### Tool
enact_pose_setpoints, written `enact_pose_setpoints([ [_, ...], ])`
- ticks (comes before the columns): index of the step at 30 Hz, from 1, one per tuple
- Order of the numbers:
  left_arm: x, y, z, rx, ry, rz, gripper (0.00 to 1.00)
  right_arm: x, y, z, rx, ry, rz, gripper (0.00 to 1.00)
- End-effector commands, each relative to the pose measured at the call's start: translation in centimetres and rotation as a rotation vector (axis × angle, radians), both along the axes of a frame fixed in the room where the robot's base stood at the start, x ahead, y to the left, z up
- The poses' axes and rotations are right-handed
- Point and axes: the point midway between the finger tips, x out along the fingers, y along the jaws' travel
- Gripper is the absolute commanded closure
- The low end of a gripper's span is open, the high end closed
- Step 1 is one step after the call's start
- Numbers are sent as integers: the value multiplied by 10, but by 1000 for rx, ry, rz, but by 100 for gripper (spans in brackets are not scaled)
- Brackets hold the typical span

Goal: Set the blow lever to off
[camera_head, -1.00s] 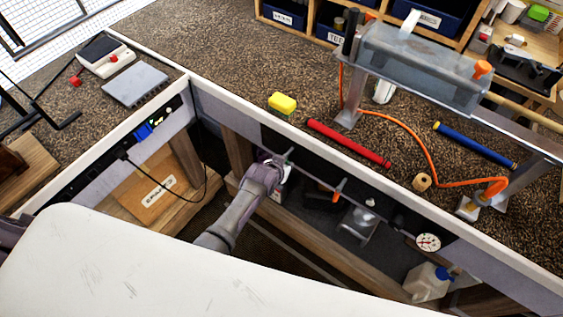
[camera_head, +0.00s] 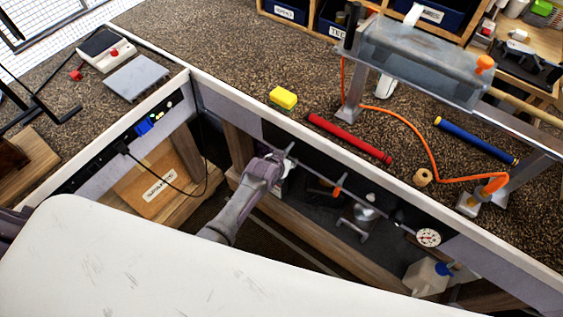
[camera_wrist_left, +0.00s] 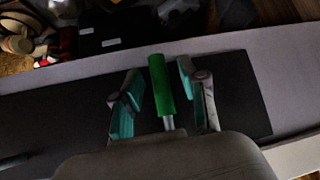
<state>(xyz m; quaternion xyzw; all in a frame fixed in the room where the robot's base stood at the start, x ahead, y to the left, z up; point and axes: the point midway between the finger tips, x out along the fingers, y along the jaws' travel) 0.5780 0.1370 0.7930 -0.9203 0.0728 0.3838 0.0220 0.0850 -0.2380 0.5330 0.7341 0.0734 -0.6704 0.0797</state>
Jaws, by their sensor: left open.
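In the left wrist view a green lever handle (camera_wrist_left: 161,88) stands out from a dark panel (camera_wrist_left: 245,98) between the two teal-padded fingers. My left gripper (camera_wrist_left: 158,85) is open around it, with a visible gap on both sides. In the head view the left gripper (camera_head: 281,167) is at the dark panel under the bench's front edge, where it hides the green handle. An orange-handled valve (camera_head: 336,191) sits on the pipe to its right. No label shows which lever is the blow lever. My right gripper is not in view.
A pressure gauge (camera_head: 428,237) and a jug (camera_head: 427,277) are farther right under the bench. The white bench edge (camera_head: 330,162) runs just above the gripper.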

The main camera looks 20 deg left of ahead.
Motion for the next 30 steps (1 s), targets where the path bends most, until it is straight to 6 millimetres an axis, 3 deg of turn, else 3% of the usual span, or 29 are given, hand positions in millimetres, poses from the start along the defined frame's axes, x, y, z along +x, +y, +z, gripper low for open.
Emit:
enact_pose_setpoints([
  [18, -67, 11, 67, 0, -1, 0, 58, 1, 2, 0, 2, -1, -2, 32],
  [30, -82, 14, 82, 0, 2, 0, 58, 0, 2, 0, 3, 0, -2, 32],
])
